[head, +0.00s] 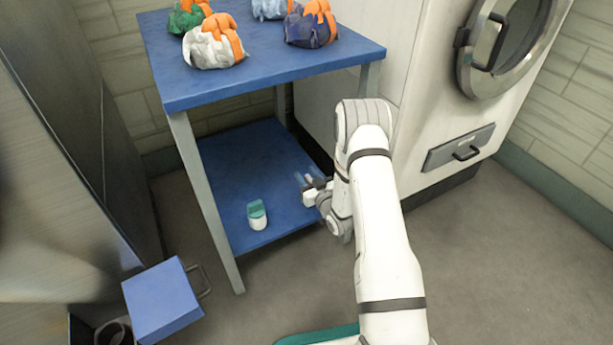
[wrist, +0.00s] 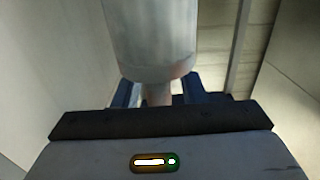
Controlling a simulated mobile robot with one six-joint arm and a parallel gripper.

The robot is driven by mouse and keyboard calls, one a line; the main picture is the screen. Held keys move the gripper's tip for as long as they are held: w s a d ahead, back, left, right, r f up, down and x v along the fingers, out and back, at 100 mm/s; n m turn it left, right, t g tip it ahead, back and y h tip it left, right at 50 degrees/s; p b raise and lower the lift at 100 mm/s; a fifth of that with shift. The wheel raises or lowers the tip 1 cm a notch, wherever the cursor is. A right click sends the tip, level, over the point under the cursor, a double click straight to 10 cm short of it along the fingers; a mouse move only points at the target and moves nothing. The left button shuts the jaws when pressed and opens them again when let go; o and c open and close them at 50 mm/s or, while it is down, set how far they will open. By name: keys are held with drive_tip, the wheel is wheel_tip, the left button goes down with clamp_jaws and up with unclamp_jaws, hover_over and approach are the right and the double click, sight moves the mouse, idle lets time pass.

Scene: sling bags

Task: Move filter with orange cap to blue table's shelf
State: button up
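The blue table (head: 270,80) has a blue lower shelf (head: 255,165). My gripper (head: 310,182) is low at the right edge of this shelf, under the tabletop. A whitish filter (head: 309,198) is at its fingers. In the wrist view, the filter's pale grey cylinder (wrist: 150,40) is close to the camera, its narrower part between the blue fingers (wrist: 157,92). The gripper appears shut on it. I see no clear orange on its cap, and the fingertips are mostly hidden. Whether the filter touches the shelf is unclear.
A white filter with a teal cap (head: 257,214) is on the shelf, left of my gripper. Several bags with orange parts (head: 213,42) are on the tabletop. A table leg (head: 205,200) is at the front left. A white machine (head: 430,130) is at right, a blue-topped box (head: 162,300) at lower left.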

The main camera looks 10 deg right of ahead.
drive_tip(key=shift+r, duration=0.1)
drive_tip(key=shift+s+d+r, duration=0.1)
drive_tip(key=shift+s, duration=0.2)
drive_tip(key=p+v, duration=0.5)
drive_tip(key=v, duration=0.6)
drive_tip(key=w+r+g+h, duration=0.2)
drive_tip(key=w+r+g, duration=0.2)
drive_tip(key=r, duration=0.2)
drive_tip(key=s+d+r+g+h, duration=0.2)
drive_tip(key=s+r+g+h, duration=0.15)
drive_tip(key=r, duration=0.55)
drive_tip(key=s+a+r+m+g, duration=0.1)
drive_tip(key=s+r+g, duration=0.3)
drive_tip(key=s, duration=0.9)
drive_tip(key=s+a+r+m+g, duration=0.2)
drive_tip(key=s+r, duration=0.7)
drive_tip(key=s, duration=0.5)
drive_tip(key=a+g, duration=0.1)
drive_tip(key=g, duration=0.1)
drive_tip(key=shift+s+a+r+m+g, duration=0.25)
drive_tip(key=shift+a+r+m+g, duration=0.05)
drive_tip(key=shift+a+r+g, duration=0.1)
